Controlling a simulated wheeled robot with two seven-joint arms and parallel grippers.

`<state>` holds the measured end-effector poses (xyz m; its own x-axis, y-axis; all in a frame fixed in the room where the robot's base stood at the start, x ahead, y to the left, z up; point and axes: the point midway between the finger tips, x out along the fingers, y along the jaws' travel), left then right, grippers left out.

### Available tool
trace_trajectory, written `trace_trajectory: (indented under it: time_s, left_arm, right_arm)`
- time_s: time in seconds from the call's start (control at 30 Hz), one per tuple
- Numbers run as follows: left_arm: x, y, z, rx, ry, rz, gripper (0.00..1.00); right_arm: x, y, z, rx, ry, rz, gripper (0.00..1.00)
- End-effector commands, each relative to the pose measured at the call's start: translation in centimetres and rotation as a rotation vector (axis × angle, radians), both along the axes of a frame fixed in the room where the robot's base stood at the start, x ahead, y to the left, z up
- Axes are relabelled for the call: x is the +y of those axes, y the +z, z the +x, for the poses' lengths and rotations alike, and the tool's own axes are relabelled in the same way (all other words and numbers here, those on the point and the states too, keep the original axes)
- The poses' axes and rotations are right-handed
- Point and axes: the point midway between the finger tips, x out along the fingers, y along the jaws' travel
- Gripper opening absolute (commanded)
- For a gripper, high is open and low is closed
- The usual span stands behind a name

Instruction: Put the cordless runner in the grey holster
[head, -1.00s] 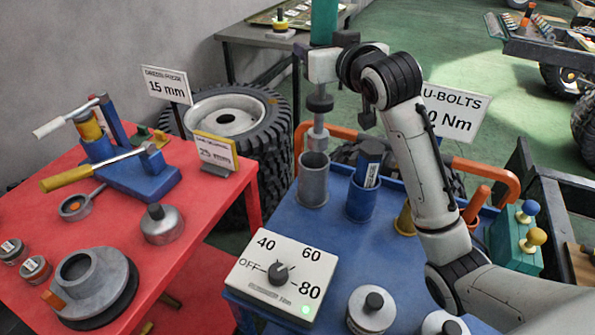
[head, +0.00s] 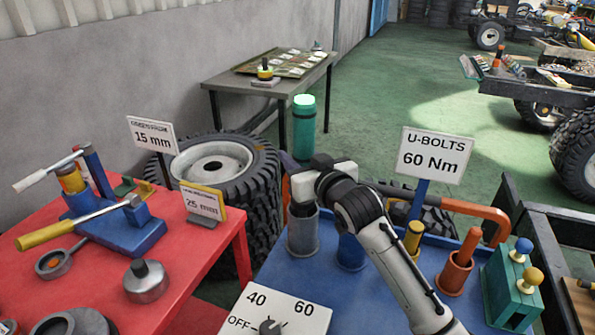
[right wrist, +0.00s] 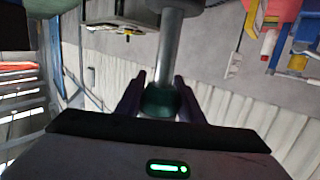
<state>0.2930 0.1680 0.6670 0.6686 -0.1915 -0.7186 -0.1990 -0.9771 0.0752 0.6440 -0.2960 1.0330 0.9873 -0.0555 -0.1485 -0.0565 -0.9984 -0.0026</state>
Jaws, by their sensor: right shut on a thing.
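The cordless runner (head: 304,128) is an upright green cylinder with a pale green top. My right gripper (head: 300,180) is shut on it and sits just above the mouth of the grey holster (head: 303,236). The runner's lower part is hidden behind the gripper and in the holster, so I cannot tell whether it is fully seated. In the right wrist view, my fingers (right wrist: 160,92) flank the runner's dark green part (right wrist: 160,101), with a grey shaft running up from it. The grey holster stands on the blue bench top (head: 385,294). My left gripper is not in view.
A blue holster (head: 350,254) stands right beside the grey one, partly behind my arm. A yellow piece (head: 413,238), an orange-handled tool (head: 465,247) and a green box (head: 511,290) stand further right. A dial box (head: 285,316) is in front. The U-bolts sign (head: 434,156) rises behind.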

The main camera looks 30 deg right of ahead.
Motion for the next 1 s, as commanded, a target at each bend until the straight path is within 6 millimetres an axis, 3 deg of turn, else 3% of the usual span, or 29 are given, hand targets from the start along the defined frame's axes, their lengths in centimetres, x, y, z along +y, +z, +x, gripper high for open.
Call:
trace_trajectory:
  time_s: [0.3,0.67,0.7,0.8,1.0]
  left_arm:
    - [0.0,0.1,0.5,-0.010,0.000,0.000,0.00]
    - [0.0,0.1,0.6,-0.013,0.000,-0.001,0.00]
    - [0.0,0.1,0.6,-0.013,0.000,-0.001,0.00]
    - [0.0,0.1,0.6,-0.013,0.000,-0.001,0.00]
    - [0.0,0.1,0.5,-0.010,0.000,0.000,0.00]
  right_arm:
    - [0.0,-3.2,0.0,-0.008,0.001,-0.001,0.00]
    - [0.0,-3.4,0.0,-0.009,0.001,-0.001,0.00]
    - [0.0,-3.9,0.0,0.001,0.000,-0.001,0.39]
    - [0.0,-3.9,0.0,0.002,0.000,-0.001,0.53]
    - [0.0,-3.9,0.0,0.002,0.000,-0.001,0.53]
